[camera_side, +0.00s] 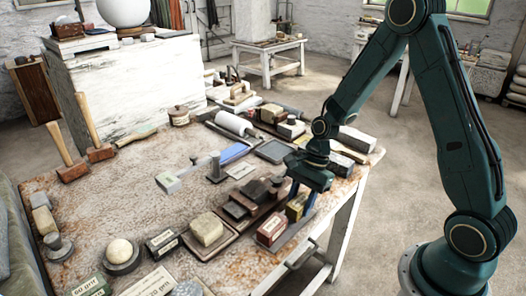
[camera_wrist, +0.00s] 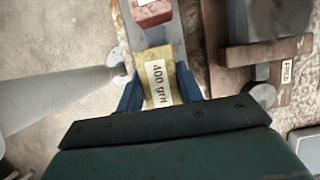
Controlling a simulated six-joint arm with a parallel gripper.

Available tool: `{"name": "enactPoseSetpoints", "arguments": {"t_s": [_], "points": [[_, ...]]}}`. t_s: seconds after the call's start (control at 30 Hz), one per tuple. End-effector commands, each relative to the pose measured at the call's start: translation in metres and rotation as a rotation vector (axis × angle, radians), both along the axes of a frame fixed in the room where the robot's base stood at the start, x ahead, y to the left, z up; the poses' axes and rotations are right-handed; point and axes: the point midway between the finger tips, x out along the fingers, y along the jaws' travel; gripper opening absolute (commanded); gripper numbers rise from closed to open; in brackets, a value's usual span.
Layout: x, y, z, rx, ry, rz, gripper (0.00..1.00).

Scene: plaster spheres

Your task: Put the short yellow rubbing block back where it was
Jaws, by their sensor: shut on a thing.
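The short yellow block (camera_wrist: 157,66), labelled "400 grit", sits between the two blue fingers of my gripper (camera_wrist: 160,90) in the wrist view. My gripper is shut on it. In the side view my gripper (camera_side: 303,198) points down over the table's right part, and the yellow block (camera_side: 295,209) shows partly behind a finger. The block is at the far end of a narrow grey tray (camera_side: 282,244), in line with a red block (camera_side: 271,231). The red block also shows in the wrist view (camera_wrist: 150,14). I cannot tell whether the yellow block touches the tray.
Dark blocks on a wooden holder (camera_side: 240,220) stand close to the left of the tray. The table's right edge is close to the tray. Bare tabletop (camera_side: 120,200) lies farther left.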

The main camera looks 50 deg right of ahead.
Motion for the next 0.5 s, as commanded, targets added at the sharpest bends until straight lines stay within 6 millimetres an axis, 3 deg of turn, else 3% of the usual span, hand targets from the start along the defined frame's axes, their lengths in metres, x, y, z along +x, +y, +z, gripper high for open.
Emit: {"name": "enactPoseSetpoints", "arguments": {"t_s": [0.5], "points": [[0.0000,0.0002,-0.0071,0.000,0.000,0.001,0.11]]}}
